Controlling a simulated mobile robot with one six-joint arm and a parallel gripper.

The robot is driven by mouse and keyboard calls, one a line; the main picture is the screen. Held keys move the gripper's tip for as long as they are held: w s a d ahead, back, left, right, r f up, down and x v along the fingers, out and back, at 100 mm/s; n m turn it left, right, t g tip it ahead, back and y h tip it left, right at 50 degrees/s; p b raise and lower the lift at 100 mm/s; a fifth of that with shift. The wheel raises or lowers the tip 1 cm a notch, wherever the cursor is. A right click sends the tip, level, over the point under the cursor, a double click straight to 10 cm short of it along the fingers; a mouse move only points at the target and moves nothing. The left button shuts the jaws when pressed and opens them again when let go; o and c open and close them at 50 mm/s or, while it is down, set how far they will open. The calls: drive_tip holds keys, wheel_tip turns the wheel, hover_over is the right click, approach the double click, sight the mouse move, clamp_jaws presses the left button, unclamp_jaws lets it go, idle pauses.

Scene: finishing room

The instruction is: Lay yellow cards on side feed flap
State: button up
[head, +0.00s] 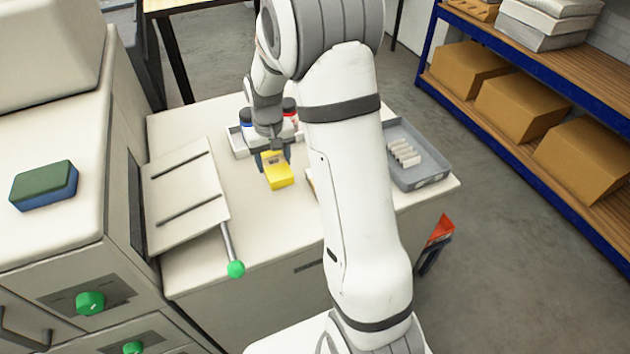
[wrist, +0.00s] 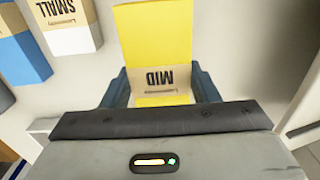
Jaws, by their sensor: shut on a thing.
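The yellow cards (head: 278,176) form a block with a tan band marked MID, seen also in the wrist view (wrist: 155,40). My gripper (head: 274,160) is shut on them, with a finger at each side in the wrist view (wrist: 161,88). I cannot tell if the cards touch the white counter or hang just above it. The side feed flap (head: 186,180) is a pale panel with two dark slots, on the machine's side, left of my gripper. It is bare and stands apart from the cards.
A lever with a green knob (head: 235,268) stands at the flap's front right. A white-and-tan SMALL pack (wrist: 68,35) and a blue pack (wrist: 20,55) lie beside my gripper. A grey tray (head: 432,179) sits right; a sponge (head: 44,184) lies on the machine.

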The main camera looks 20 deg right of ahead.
drive_tip(key=shift+a, duration=0.1)
drive_tip(key=b, duration=0.2)
approach(293, 205)
wheel_tip(293, 205, down, 2)
drive_tip(key=shift+s+f+b, duration=0.1)
drive_tip(key=shift+b, duration=0.25)
drive_tip(key=shift+f, duration=2.1)
drive_tip(key=shift+f+b, duration=0.15)
drive_tip(key=shift+b, duration=0.15)
drive_tip(key=o, duration=1.1)
